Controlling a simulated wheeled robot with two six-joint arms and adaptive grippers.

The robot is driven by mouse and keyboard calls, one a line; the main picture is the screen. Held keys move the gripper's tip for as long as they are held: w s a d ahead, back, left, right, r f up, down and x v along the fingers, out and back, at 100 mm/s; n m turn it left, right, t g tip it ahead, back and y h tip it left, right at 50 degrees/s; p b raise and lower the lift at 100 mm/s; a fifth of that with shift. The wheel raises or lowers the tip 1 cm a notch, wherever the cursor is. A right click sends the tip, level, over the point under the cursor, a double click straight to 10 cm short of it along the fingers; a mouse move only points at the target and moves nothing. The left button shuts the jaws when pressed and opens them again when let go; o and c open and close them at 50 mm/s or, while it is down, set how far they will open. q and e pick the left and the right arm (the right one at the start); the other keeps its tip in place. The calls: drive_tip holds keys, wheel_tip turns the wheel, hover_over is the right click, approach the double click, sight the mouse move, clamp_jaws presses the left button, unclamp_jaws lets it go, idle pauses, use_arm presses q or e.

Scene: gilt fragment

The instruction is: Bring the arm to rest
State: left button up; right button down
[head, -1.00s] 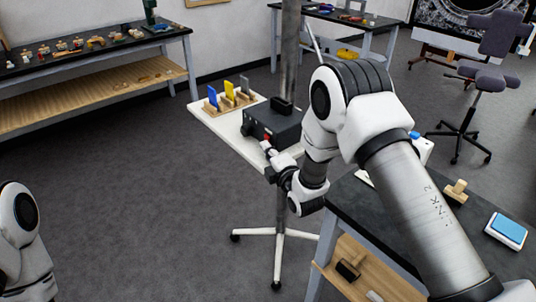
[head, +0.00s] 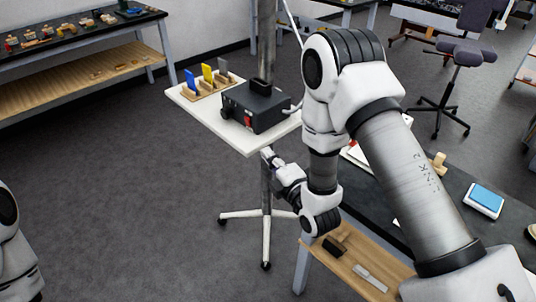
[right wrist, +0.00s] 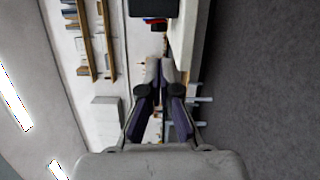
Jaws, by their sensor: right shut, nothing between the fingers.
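My right arm reaches in from the right in the head view. Its gripper (head: 268,156) is shut and empty, just below the front edge of the small white stand table (head: 215,120). In the right wrist view the gripper (right wrist: 161,68) shows its two fingers together with nothing held. A black box (head: 257,106) with a red switch (head: 248,122) on its front stands on the white table, apart from the gripper. Part of my left arm shows at the lower left edge; its gripper is out of view.
A dark workbench (head: 455,205) with a blue pad (head: 487,198) and a wooden lower shelf (head: 360,250) is close under my right arm. The carpet at left centre is clear.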

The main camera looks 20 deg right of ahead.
drive_tip(key=s+f+m+g+h, duration=0.1)
drive_tip(key=s+f+m+g, duration=0.25)
drive_tip(key=s+f, duration=0.5)
drive_tip(key=s+f+m+g, duration=0.2)
drive_tip(key=s+f+g, duration=0.3)
drive_tip(key=f, duration=0.7)
drive_tip(key=s+f+m+g, duration=0.3)
drive_tip(key=s+m+g, duration=0.2)
drive_tip(key=s+m, duration=0.2)
drive_tip(key=s+d+f+m+g, duration=0.1)
drive_tip(key=s+f+m+g, duration=0.2)
drive_tip(key=s+m+g, duration=0.2)
drive_tip(key=s+m, duration=0.3)
drive_tip(key=s, duration=0.3)
drive_tip(key=shift+s+d+f+h, duration=0.2)
drive_tip(key=shift+s+d+h, duration=0.1)
drive_tip(key=shift+s+h, duration=0.1)
